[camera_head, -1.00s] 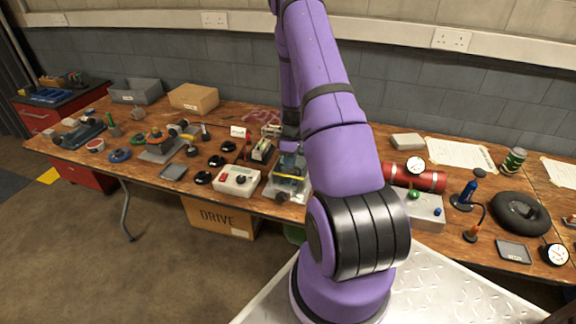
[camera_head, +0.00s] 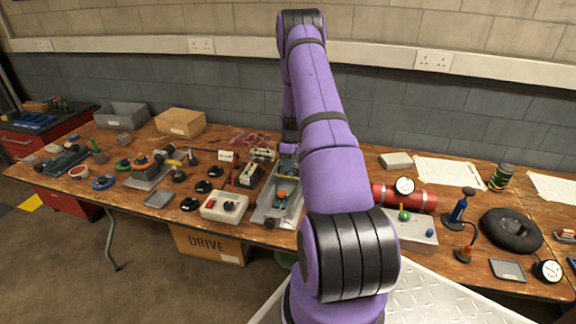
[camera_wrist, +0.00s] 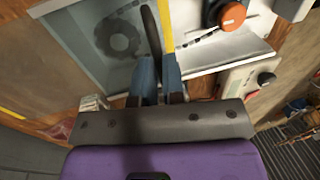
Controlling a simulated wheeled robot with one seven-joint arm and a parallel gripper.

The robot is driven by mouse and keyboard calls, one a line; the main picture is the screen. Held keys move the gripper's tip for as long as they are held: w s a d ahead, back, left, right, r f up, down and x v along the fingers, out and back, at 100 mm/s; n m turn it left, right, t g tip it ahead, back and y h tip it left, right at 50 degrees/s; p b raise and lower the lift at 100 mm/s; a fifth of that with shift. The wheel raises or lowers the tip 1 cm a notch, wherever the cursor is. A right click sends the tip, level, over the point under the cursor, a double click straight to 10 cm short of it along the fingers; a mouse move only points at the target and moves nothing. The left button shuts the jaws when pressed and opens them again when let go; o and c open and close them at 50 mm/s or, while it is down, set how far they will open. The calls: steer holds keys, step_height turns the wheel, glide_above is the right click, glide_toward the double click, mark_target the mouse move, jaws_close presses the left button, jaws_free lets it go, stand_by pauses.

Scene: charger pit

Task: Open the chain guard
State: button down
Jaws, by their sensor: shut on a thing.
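The chain guard (camera_wrist: 85,60) shows in the wrist view as a grey-blue, see-through panel with a dark round shape visible on or behind it. My gripper (camera_wrist: 158,62) has its blue fingers shut on a dark upright bar (camera_wrist: 150,30) at the panel's right side, which looks like the guard's handle. A yellow strip (camera_wrist: 166,22) runs beside it. To the right, a pale tray (camera_wrist: 225,48) carries a dark chain (camera_wrist: 198,38) and an orange knob (camera_wrist: 232,14), uncovered. In the head view the grey tray (camera_head: 262,214) and orange knob (camera_head: 281,194) show left of my arm; my fingers are mostly hidden.
A white control box (camera_head: 222,207) stands close left of the tray. Black round pieces (camera_head: 203,186) lie beyond it. The wall is close behind the bench.

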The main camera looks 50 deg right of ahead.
steer(key=c, duration=1.2)
jaws_free()
steer(key=shift+r, duration=0.15)
step_height(320, 180, up, 10)
steer(key=d, duration=0.2)
steer(key=shift+w+r, duration=0.2)
steer(key=shift+w, duration=0.2)
